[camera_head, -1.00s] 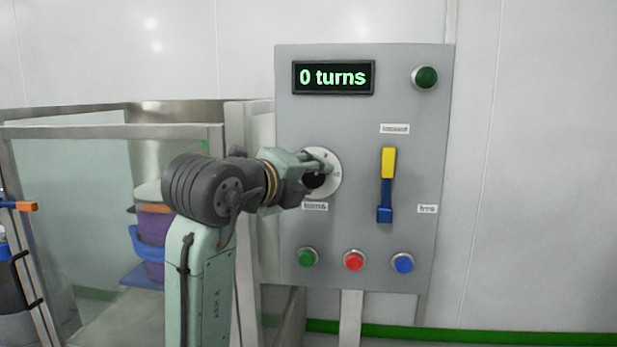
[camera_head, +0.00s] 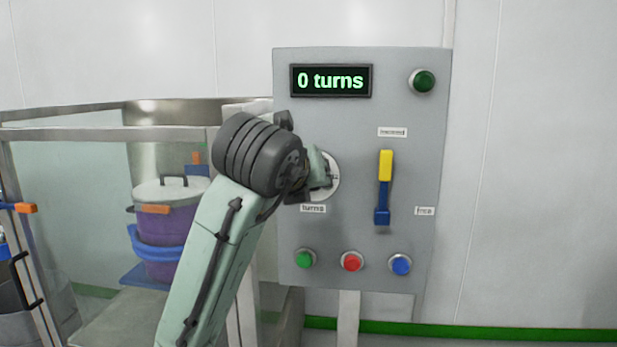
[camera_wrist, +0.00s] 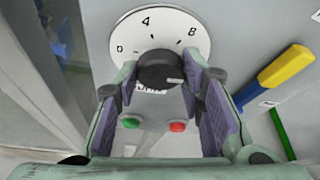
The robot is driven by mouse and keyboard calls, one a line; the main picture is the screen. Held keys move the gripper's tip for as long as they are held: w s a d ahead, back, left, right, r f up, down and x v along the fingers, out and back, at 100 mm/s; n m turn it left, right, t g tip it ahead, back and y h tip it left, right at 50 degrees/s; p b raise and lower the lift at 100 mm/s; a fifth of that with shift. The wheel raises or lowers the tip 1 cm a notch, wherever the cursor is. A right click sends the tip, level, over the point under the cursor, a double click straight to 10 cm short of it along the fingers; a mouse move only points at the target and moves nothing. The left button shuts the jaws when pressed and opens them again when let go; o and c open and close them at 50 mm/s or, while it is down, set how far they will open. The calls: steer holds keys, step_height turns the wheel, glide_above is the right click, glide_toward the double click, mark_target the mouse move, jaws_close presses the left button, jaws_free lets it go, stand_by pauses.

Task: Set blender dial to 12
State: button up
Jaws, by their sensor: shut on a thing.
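The blender dial has a round white scale (camera_wrist: 176,33) marked 0, 4 and 8 in the wrist view, with a black knob (camera_wrist: 158,68) at its middle. My gripper (camera_wrist: 160,88) is at the dial, its fingers on either side of the knob and shut on it. In the head view my wrist hides most of the dial, and only the right part of its white scale (camera_head: 331,178) shows. The display (camera_head: 331,81) above reads "0 turns". The fingertips are largely hidden in the head view (camera_head: 322,176).
The grey panel (camera_head: 350,230) also carries a yellow and blue lever (camera_head: 384,188), a green light (camera_head: 422,81), and green (camera_head: 305,259), red (camera_head: 352,261) and blue (camera_head: 400,265) buttons. A glass-sided enclosure (camera_head: 70,135) with a lidded purple pot (camera_head: 168,222) stands left.

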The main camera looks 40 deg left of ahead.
steer(key=shift+m, duration=0.4)
stand_by(0.3)
steer(key=o, duration=1.1)
steer(key=shift+o, duration=0.2)
steer(key=v, duration=1.2)
steer(key=shift+d, duration=0.25)
steer(key=shift+w, duration=0.15)
